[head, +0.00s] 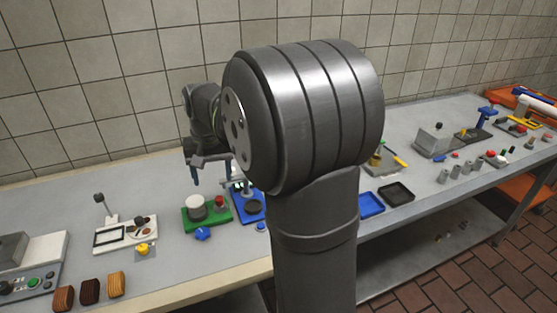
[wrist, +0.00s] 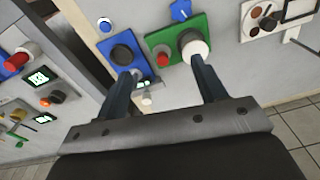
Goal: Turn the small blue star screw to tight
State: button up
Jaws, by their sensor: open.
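A blue star-shaped screw (head: 202,233) stands by the front edge of a green plate (head: 222,214) in the head view. It also shows in the wrist view (wrist: 181,10) at the top edge, beyond the green plate and partly cut off. My gripper (wrist: 165,66) is open and empty, its dark fingers spread over the blue and green plates. The star screw lies beyond the fingertips, apart from them. In the head view my gripper (head: 212,178) shows small behind my large arm link. How tight the screw is cannot be told.
The green plate carries a white-topped knob (wrist: 195,45) and a red knob (wrist: 163,60). Beside it is a blue plate (wrist: 106,47) with a black knob, and a small blue piece (wrist: 57,97). A yellow knob (head: 143,249) stands left. Bare counter lies around the star screw.

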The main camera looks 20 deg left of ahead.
jog(key=w+d+r+m+t, duration=0.1)
jog(key=w+d+m, duration=0.1)
jog(key=w+d, duration=0.3)
jog(key=w+d+m+t+y, duration=0.1)
jog(key=w+d, duration=0.3)
jog(key=d, duration=0.5)
jog(key=shift+w+r+m, duration=0.35)
jog(key=shift+w+m, duration=0.05)
jog(key=s+a+f+n+t, duration=0.3)
jog(key=s+a+f+n, duration=0.15)
jog(key=s+n, duration=0.8)
jog(key=s+a+f+n+t, duration=0.25)
jog(key=s+a+n, duration=0.5)
jog(key=n, duration=0.75)
jog(key=n+y, duration=0.2)
jog(key=n, duration=0.7)
send_near(202, 232)
jog(key=shift+t, duration=0.25)
jog(key=x, duration=0.7)
jog(key=shift+s+f, duration=0.1)
jog(key=shift+f, duration=0.2)
jog(key=shift+c, duration=0.2)
